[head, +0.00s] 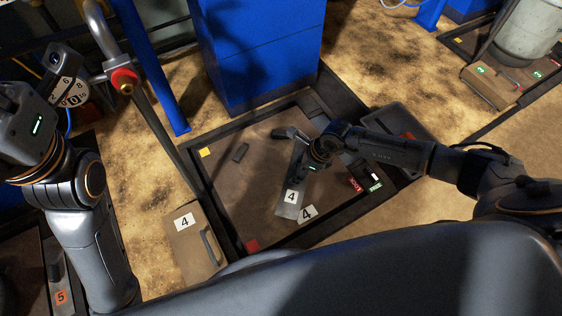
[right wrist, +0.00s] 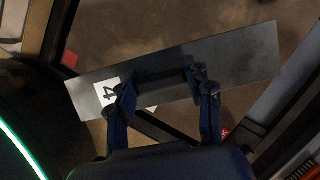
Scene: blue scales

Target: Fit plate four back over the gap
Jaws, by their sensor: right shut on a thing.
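A long grey metal plate (head: 290,205) with a white "4" label is in the head view, over the brown framed bed. It fills much of the right wrist view (right wrist: 245,65), tilted slightly. My right gripper (right wrist: 166,88) is shut on a dark bar at the plate's middle; in the head view the gripper (head: 308,165) is partly hidden by its wrist. A second "4" label (head: 307,212) lies beside the plate's near end. I cannot make out the gap. My left gripper (head: 28,120) is at the upper left, away from the plate; its fingertips are unclear.
The bed has a dark raised frame (head: 210,210). A blue cabinet (head: 262,60) stands behind. Red and green displays (head: 375,185) are right.

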